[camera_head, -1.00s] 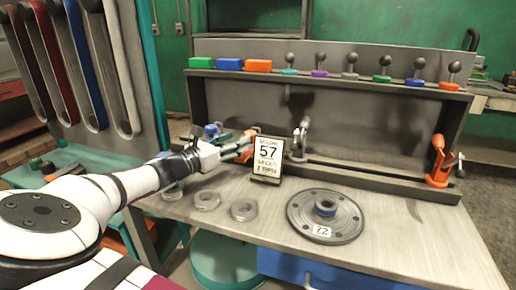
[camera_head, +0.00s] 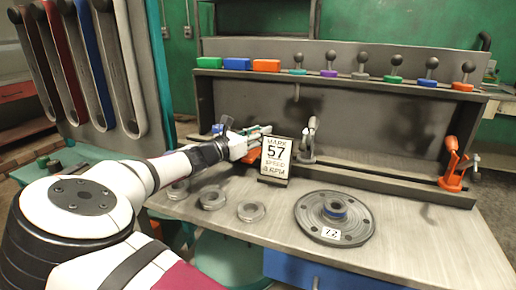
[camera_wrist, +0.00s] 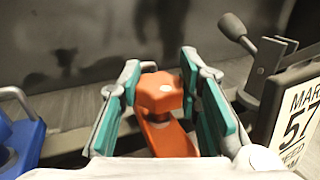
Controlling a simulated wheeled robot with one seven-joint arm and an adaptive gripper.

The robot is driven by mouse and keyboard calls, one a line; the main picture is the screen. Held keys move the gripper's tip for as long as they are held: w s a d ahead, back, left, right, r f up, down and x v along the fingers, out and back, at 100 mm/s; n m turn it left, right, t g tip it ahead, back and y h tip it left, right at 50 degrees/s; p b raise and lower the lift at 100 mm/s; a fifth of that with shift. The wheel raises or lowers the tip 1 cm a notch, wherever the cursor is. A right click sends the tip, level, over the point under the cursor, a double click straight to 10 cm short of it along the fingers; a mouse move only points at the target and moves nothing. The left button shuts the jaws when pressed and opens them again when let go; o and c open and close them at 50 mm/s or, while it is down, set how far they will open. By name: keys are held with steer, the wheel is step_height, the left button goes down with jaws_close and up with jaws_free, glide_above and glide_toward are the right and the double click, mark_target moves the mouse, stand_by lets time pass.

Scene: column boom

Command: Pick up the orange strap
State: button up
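My gripper (camera_head: 258,140) is at the back of the bench, just left of the number sign, and its teal-padded fingers also show in the wrist view (camera_wrist: 160,100). The fingers are open, one on each side of an orange piece (camera_wrist: 160,92) with a faceted top and a slanting lower part. The piece looks like part of a bench fixture; I cannot tell if the pads touch it. In the head view it is mostly hidden by the gripper. No plainly orange strap shows: the hanging straps at the left are dark, red (camera_head: 62,60), blue (camera_head: 88,58) and grey.
The number sign (camera_head: 275,158) stands close right of my gripper, with a grey lever clamp (camera_head: 308,142) behind it. A blue fixture (camera_wrist: 20,145) is at its left. An orange clamp (camera_head: 454,168) stands far right. A round flange (camera_head: 336,236) and several rings occupy the bench front.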

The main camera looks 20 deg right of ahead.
steer(key=shift+c, duration=1.1)
steer(key=shift+r, duration=0.1)
step_height(320, 180, up, 10)
steer(key=p, duration=0.2)
steer(key=shift+p, duration=0.3)
